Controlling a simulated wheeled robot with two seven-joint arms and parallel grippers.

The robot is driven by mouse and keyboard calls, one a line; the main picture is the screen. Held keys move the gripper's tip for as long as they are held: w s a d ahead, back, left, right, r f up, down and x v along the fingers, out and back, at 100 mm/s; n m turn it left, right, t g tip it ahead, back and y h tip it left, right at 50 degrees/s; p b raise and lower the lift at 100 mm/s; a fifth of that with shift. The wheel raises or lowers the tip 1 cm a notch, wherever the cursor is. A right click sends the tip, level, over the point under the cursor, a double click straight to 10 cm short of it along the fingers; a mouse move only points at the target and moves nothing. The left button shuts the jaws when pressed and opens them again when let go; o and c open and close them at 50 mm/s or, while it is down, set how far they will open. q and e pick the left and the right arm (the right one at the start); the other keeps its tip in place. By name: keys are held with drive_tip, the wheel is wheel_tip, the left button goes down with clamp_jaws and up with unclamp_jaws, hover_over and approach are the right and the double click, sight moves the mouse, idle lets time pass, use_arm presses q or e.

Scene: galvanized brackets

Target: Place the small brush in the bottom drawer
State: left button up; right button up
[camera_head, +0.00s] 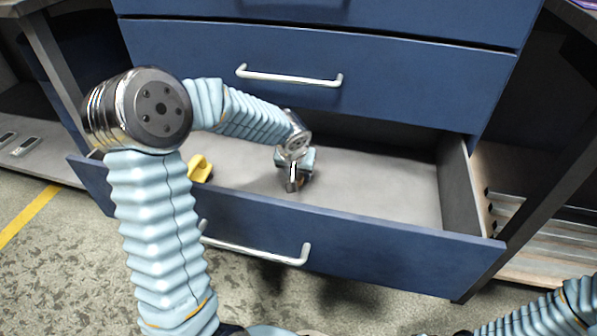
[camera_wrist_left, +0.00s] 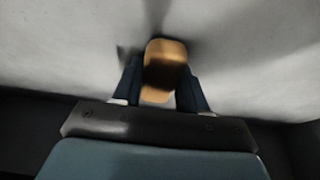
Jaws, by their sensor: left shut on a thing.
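The bottom drawer (camera_head: 395,195) of the blue cabinet is pulled open in the head view, with a light grey floor. My left gripper (camera_head: 293,183) reaches down inside the drawer, behind its front panel. In the left wrist view the left gripper (camera_wrist_left: 160,88) is shut on the small brush (camera_wrist_left: 166,62), whose tan wooden part shows between the two dark fingers. The brush is close to the drawer floor; whether it touches is hard to tell. Its bristles are hidden. The right gripper is out of view.
A yellow object (camera_head: 200,168) lies in the drawer, left of my gripper. The drawer above, with its handle (camera_head: 290,77), is shut. The right part of the drawer floor is bare. The drawer's front panel (camera_head: 350,240) stands between my base and the inside.

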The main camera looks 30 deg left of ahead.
use_arm(q)
drive_tip(key=shift+f, duration=0.1)
drive_tip(key=shift+f+b, duration=0.1)
drive_tip(key=shift+b, duration=0.2)
drive_tip(key=o, duration=1.1)
drive_tip(key=shift+r+p, duration=0.3)
drive_tip(key=shift+p, duration=0.05)
drive_tip(key=p+v, duration=0.2)
drive_tip(key=v, duration=0.9)
drive_tip(key=shift+s+d+r, duration=0.1)
drive_tip(key=shift+s+r, duration=0.2)
drive_tip(key=shift+r, duration=0.05)
